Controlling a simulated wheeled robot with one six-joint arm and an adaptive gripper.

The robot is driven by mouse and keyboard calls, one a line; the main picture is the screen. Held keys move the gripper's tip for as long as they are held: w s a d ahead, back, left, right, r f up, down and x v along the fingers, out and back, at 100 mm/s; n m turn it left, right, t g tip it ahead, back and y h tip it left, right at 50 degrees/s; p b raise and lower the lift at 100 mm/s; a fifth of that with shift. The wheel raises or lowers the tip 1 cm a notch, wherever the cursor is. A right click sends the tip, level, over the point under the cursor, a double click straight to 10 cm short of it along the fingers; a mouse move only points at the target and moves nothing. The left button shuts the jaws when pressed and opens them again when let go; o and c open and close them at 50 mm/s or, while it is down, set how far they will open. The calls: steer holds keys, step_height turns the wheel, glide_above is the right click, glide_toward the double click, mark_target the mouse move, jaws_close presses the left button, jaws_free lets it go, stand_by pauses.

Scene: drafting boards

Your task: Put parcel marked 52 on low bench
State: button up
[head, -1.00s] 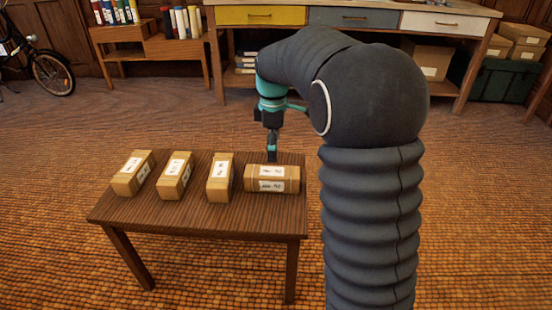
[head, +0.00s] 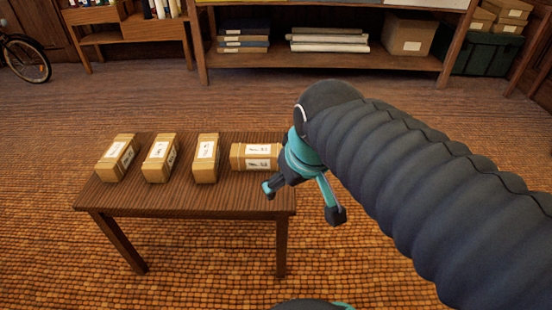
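Several brown parcels with white labels lie in a row on a low dark-wood table (head: 180,203). They are a far-left parcel (head: 112,168), a second parcel (head: 156,170), a third parcel (head: 205,170) and a rightmost parcel (head: 254,163), which lies crosswise. The label marks are too small to read, so I cannot tell which is 52. I cannot tell whether this table is the low bench. My gripper (head: 302,201) is open and empty, its fingers spread wide at the table's right edge. One finger shows just in front of the rightmost parcel's right end.
Behind stands a long workbench with a lower shelf (head: 300,63) holding books, rolls and a carton (head: 408,34). Shelving (head: 105,14) and a bicycle wheel (head: 24,60) are at back left. A dark green trunk (head: 497,51) is at back right. The floor around the table is clear.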

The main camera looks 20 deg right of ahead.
steer(key=shift+s+f+m+t, duration=0.15)
steer(key=shift+s+f+m, duration=0.2)
steer(key=shift+s, duration=0.25)
steer(key=shift+s+f+m+t, duration=0.1)
steer(key=shift+s+f+m, duration=0.2)
steer(key=shift+s, duration=0.25)
steer(key=shift+s+f+m+t, duration=0.15)
steer(key=shift+s+f+m, duration=0.15)
steer(key=shift+s, duration=0.3)
